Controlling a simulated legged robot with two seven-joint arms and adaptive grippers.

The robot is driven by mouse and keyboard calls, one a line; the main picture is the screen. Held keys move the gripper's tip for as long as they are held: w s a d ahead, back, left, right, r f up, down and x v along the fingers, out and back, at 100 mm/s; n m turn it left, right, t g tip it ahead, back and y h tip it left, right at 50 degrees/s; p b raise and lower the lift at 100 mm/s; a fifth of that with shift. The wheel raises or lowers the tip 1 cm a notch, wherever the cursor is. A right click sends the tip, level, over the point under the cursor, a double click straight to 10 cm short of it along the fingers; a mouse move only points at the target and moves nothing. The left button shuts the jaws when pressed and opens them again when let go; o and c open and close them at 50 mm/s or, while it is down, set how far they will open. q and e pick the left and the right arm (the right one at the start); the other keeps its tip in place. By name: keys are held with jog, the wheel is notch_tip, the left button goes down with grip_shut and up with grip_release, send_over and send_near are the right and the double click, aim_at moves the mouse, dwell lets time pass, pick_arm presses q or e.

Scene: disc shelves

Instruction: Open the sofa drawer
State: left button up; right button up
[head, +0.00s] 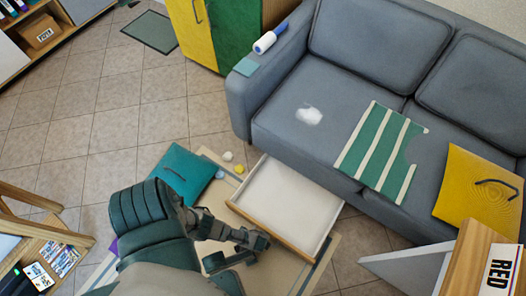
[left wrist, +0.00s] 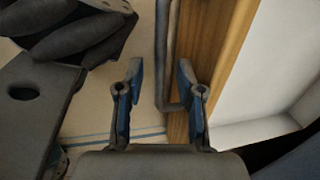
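The grey sofa (head: 290,110) stands at the upper right. Its drawer (head: 287,195) is pulled out from the base, and its white inside is empty. The wooden drawer front also shows in the left wrist view (left wrist: 222,60), with a grey bar handle (left wrist: 168,60) along it. My left gripper (head: 252,250) is close in front of the drawer front. In the left wrist view its two blue-padded fingers (left wrist: 160,75) are apart, with the handle appearing between them, nearer the right finger. Whether they touch it cannot be told. My right gripper is not in view.
A teal folder or cushion (head: 183,175) lies on the floor left of the drawer, near small white and yellow balls (head: 239,169). A striped green cloth (head: 382,150) and a yellow bag (head: 478,188) are on the sofa. A RED-labelled box (head: 482,262) is at lower right.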

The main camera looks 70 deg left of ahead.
pick_arm(q)
notch_tip(320, 180, up, 12)
jog(key=s+d, duration=0.1)
jog(key=s, duration=0.1)
jog(key=shift+f, duration=0.15)
dwell(0.7)
jog(key=shift+w+d, duration=0.1)
